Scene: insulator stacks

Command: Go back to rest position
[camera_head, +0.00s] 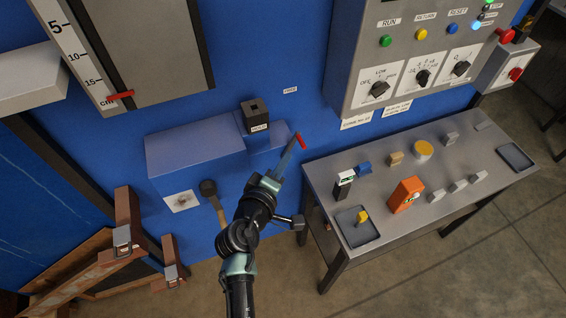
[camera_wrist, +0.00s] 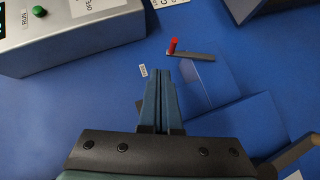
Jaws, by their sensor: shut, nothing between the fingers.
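My gripper (camera_head: 287,156) is at the end of my arm in the middle of the head view, pointing up and right. Its two blue fingers (camera_wrist: 160,90) lie together in the wrist view, with nothing between them. A red knob (camera_head: 301,141) shows just past the fingertips in the head view. In the wrist view the red knob (camera_wrist: 173,45) sits on a grey lever (camera_wrist: 195,55) ahead and slightly right of the fingers. Whether the fingers touch it cannot be told, but a gap shows in the wrist view.
A blue box (camera_head: 195,155) is left of my gripper. A grey table (camera_head: 440,205) at right carries an orange device (camera_head: 405,194), small blocks and trays. A control panel (camera_head: 415,60) is above it. A wooden frame (camera_head: 80,265) stands lower left. Floor (camera_head: 430,275) is open at lower right.

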